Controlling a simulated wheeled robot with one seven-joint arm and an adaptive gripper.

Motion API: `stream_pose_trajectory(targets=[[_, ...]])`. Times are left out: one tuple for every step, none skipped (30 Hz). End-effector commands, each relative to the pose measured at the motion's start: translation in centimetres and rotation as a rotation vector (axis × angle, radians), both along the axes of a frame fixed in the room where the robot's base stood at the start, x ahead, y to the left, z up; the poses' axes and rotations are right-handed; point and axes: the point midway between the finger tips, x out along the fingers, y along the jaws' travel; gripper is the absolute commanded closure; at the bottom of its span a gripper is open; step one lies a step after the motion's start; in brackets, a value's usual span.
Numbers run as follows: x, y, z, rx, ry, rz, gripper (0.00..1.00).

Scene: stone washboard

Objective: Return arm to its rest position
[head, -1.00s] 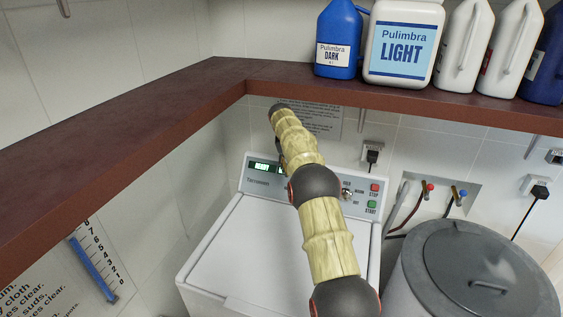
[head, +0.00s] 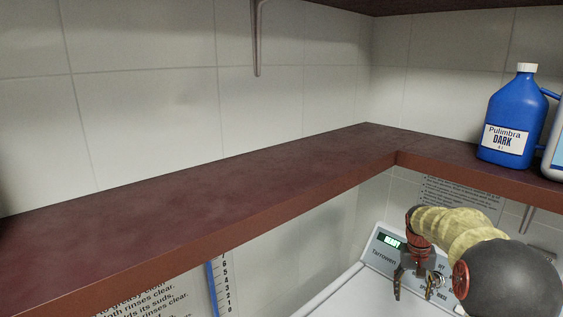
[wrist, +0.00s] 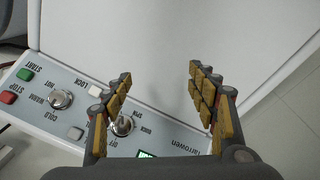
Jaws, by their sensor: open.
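My gripper (head: 416,284) is at the lower right of the head view, in front of the washing machine's control panel (head: 386,240). In the wrist view my gripper (wrist: 160,90) has its two padded fingers spread wide apart with nothing between them. The washing machine's white lid (wrist: 160,45) lies beyond the fingertips, and a panel knob (wrist: 122,125) shows beside the left finger. My arm comes in from the right edge in the head view.
A dark red shelf (head: 220,195) runs along the left wall and around the corner, above the machine. A blue Pulimbra DARK bottle (head: 508,130) stands on its right part. A notice with a blue scale (head: 218,285) hangs below the shelf. The left shelf is mostly bare.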

Motion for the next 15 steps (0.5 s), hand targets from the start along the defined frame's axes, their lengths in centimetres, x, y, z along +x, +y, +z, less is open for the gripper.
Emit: stream_pose_trajectory(targets=[[-1.7,1.4,1.1,0.005,-0.010,0.015,0.42],[-2.6,2.2,1.6,0.009,-0.015,0.024,0.42],[-3.9,3.3,2.2,0.015,-0.018,0.035,0.42],[-4.9,4.0,2.7,0.019,-0.024,0.044,0.42],[-5.9,4.7,3.1,0.022,-0.029,0.052,0.42],[-7.2,5.7,3.7,0.026,-0.035,0.063,0.42],[-8.2,6.4,4.1,0.029,-0.041,0.071,0.42],[-9.2,7.1,4.4,0.032,-0.046,0.078,0.42],[-10.6,8.0,4.8,0.036,-0.054,0.088,0.42],[-11.6,8.7,5.1,0.039,-0.060,0.096,0.42],[-12.7,9.3,5.5,0.041,-0.066,0.103,0.42],[-14.0,10.2,5.8,0.044,-0.075,0.114,0.42],[-15.1,10.8,6.1,0.046,-0.081,0.121,0.42],[-16.1,11.4,6.3,0.048,-0.088,0.128,0.42],[-17.5,12.2,6.5,0.051,-0.099,0.136,0.42]])
